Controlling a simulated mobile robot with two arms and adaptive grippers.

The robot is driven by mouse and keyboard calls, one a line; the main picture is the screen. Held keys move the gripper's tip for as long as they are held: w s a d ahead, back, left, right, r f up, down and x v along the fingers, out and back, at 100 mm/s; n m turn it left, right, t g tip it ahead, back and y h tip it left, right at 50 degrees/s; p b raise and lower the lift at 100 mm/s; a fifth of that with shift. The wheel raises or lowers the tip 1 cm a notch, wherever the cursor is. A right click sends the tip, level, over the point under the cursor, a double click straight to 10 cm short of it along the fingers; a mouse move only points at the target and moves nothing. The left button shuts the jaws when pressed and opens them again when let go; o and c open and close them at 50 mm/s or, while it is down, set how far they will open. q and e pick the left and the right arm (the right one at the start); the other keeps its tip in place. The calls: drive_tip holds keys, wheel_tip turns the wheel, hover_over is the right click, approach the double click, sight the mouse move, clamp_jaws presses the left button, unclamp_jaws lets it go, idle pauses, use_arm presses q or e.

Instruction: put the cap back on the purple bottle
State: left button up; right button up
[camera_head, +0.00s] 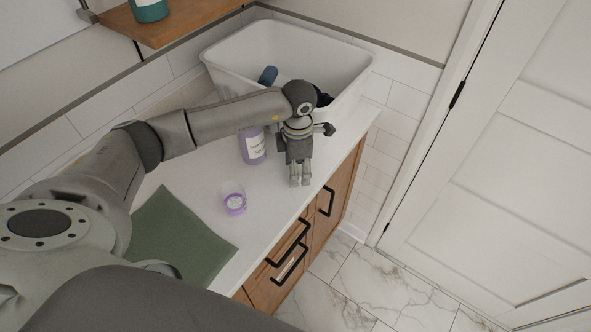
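The purple bottle (252,148) with a white label stands on the white counter, partly hidden behind my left arm; its top is hidden. A small round piece with a purple rim and a pale part (234,203) lies on the counter in front of the bottle; it may be the cap, but I cannot tell for sure. My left gripper (299,181) is over the counter to the right of the bottle, fingers pointing down the picture. Its fingers are close together with nothing visible between them; whether they are fully shut is unclear.
A large white basin (225,62) with dark and blue items stands at the counter's back. A green cloth (175,240) lies at the front left. A wooden shelf (185,20) holds a teal container (150,9). Drawer handles (290,262) stick out below the counter edge.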

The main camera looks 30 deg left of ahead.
use_arm(q)
drive_tip(key=shift+f, duration=0.6)
drive_tip(key=shift+c, duration=0.4)
drive_tip(key=c, duration=0.6)
drive_tip(key=shift+c, duration=0.2)
drive_tip(key=shift+r+b, duration=0.55)
drive_tip(key=s+d+r+b, duration=0.5)
drive_tip(key=s+d+r, duration=0.4)
drive_tip(key=r, duration=0.3)
drive_tip(key=shift+d+b, duration=0.35)
drive_tip(key=shift+d, duration=0.45)
